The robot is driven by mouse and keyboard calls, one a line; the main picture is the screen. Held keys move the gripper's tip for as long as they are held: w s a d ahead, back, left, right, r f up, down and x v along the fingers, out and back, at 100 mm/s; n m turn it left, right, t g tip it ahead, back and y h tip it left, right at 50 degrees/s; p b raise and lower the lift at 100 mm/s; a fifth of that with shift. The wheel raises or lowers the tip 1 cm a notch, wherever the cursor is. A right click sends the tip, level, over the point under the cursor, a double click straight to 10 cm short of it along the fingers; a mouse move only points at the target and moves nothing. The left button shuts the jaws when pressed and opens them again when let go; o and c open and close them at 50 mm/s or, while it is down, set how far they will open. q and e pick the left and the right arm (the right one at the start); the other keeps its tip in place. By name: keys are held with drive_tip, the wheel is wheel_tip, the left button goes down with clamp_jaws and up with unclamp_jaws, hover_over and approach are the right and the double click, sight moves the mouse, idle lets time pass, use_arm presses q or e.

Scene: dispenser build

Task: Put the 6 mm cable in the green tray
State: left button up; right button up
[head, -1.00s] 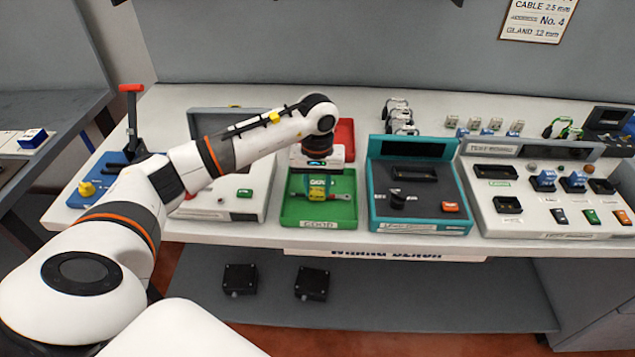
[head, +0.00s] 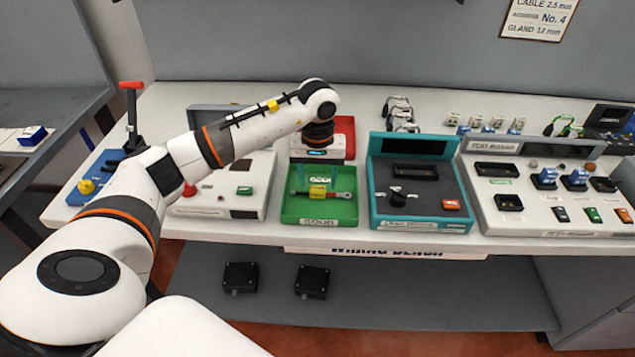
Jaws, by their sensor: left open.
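The green tray (head: 343,214) stands on the bench, with a label on its front edge. In it lies a short cable-like piece with a yellow tag (head: 318,190) and a reddish end at the right; I cannot read its size. My left gripper (head: 319,157) hangs above the back edge of the green tray, in front of the red tray (head: 345,128). It is open and apart from the piece, with its fingers hardly visible. My right gripper is out of view.
A teal-framed tester (head: 375,210) stands right of the green tray, and a large white test panel (head: 480,215) beyond it. A white panel (head: 250,205) is to the left, partly behind my arm. A blue lever device (head: 85,190) stands at the far left.

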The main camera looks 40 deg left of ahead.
sight(317, 188)
use_arm(q)
wheel_tip(317, 188, up, 10)
drive_tip(key=b, duration=0.1)
idle(0.7)
